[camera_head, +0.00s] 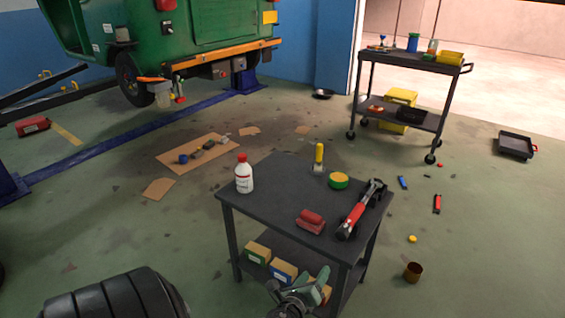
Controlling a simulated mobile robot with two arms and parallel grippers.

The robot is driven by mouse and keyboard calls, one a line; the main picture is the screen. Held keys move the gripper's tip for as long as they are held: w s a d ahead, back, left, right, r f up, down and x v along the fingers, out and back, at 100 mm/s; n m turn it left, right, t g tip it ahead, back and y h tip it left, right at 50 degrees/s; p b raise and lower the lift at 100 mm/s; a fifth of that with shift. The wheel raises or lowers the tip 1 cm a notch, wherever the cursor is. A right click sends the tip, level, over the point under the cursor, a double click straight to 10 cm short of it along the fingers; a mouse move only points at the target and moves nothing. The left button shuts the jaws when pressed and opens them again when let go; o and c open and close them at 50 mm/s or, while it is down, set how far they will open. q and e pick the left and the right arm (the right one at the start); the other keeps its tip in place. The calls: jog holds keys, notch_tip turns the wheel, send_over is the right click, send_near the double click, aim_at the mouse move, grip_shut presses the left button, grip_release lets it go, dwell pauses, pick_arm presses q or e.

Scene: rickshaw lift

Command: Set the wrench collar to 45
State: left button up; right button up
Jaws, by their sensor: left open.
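The wrench (358,212), with a red handle and dark metal ends, lies slanted near the right edge of the dark cart top (275,190). Its collar is too small here to read any number or mark. My left gripper (304,284) is at the bottom of the picture, in front of the cart's near side and apart from the wrench. It is open and I see nothing held in it. My right gripper is not in view.
The cart top also holds a white bottle (244,177), a yellow-handled scraper (319,157), a green-yellow round tin (338,181) and a red block-like item (311,221). Boxes (283,271) fill its lower shelf. A second cart (390,59) stands behind right.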

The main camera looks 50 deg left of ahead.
pick_arm(q)
jog(key=s+d+f+n+g+h+p, duration=0.2)
jog(key=s+f+n+g+p, duration=0.4)
jog(key=s+f, duration=0.8)
jog(key=n+p, duration=0.1)
jog(key=n, duration=0.1)
jog(key=shift+s+d+f+n, duration=0.15)
jog(key=shift+d+n, duration=0.05)
jog(key=shift+n, duration=0.1)
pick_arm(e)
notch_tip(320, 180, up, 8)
